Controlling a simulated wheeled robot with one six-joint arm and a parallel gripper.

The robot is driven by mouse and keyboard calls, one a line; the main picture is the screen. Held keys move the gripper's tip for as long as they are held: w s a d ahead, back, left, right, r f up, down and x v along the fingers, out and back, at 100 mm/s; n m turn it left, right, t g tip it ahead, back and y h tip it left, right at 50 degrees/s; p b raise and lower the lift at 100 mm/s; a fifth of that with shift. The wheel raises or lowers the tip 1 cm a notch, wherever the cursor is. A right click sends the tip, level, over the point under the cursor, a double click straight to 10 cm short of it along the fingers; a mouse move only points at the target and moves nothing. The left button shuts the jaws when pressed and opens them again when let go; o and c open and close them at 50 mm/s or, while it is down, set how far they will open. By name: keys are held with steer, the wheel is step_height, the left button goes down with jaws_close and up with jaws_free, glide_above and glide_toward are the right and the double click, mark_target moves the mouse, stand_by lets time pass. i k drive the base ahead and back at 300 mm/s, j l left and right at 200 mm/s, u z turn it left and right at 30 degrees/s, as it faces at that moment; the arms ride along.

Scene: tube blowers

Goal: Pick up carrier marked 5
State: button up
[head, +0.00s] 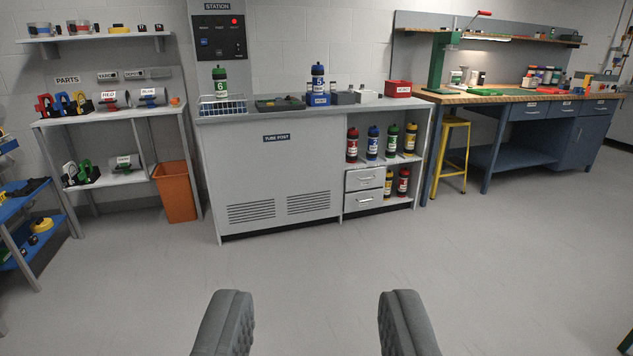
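A green carrier (219,88) marked 6 stands at the counter's left end by a wire basket. My gripper (316,298) is open and empty, its two grey fingers wide apart above the floor. It is well short of the cabinet.
The tube post cabinet (270,165) has a right-hand shelf with red, blue (372,142), green and yellow carriers, labels too small to read. A red bin (398,89) is on its counter. An orange bin (176,192) and yellow stool (452,155) flank it. The floor ahead is clear.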

mark_target(318, 73)
steer(key=i+j, duration=0.1)
steer(key=i, duration=4.8)
steer(key=l+z, duration=0.05)
steer(key=l, duration=0.05)
